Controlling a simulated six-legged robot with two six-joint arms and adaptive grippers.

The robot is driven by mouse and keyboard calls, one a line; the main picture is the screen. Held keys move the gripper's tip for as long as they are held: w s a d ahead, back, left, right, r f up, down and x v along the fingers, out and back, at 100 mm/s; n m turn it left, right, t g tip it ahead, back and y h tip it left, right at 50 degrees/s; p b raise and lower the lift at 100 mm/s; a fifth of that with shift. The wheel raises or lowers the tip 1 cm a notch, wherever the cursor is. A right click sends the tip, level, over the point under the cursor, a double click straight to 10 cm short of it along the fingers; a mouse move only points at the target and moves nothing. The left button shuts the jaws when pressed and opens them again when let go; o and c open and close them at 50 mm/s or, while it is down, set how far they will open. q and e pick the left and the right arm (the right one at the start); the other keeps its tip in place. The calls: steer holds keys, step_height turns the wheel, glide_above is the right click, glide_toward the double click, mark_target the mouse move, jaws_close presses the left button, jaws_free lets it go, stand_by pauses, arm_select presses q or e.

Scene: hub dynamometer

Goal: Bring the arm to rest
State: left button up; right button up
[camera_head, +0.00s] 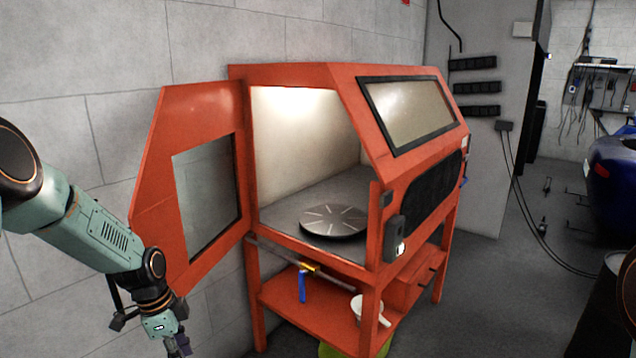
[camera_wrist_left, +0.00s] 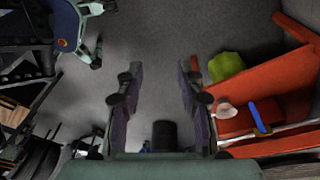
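My left arm comes in from the left in the head view and hangs down in front of the open cabinet door. My left gripper (camera_head: 178,345) is at the bottom edge there, partly cut off. In the left wrist view my left gripper (camera_wrist_left: 160,85) points at the grey floor, with its two fingers wide apart and nothing between them. My right gripper is in neither view.
An orange cabinet (camera_head: 350,75) stands by the wall, its side door (camera_head: 150,180) swung open towards my left arm. A round turntable (camera_head: 334,222) lies inside.

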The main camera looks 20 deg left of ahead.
arm_select(q)
steer(key=s+d+f+n+b, duration=0.1)
steer(key=s+d+f+n, duration=0.5)
steer(key=s+d+f, duration=0.7)
steer(key=s+d+n+y, duration=0.1)
steer(key=s+d+n, duration=0.1)
steer(key=s, duration=0.6)
steer(key=s+d+n+y+b, duration=0.1)
steer(key=s+d+n, duration=0.2)
steer(key=s, duration=0.5)
steer(key=shift+d+r+n+g, duration=0.15)
steer(key=shift+d+n+g, duration=0.2)
steer(key=shift+n, duration=0.15)
steer(key=shift+w, duration=0.1)
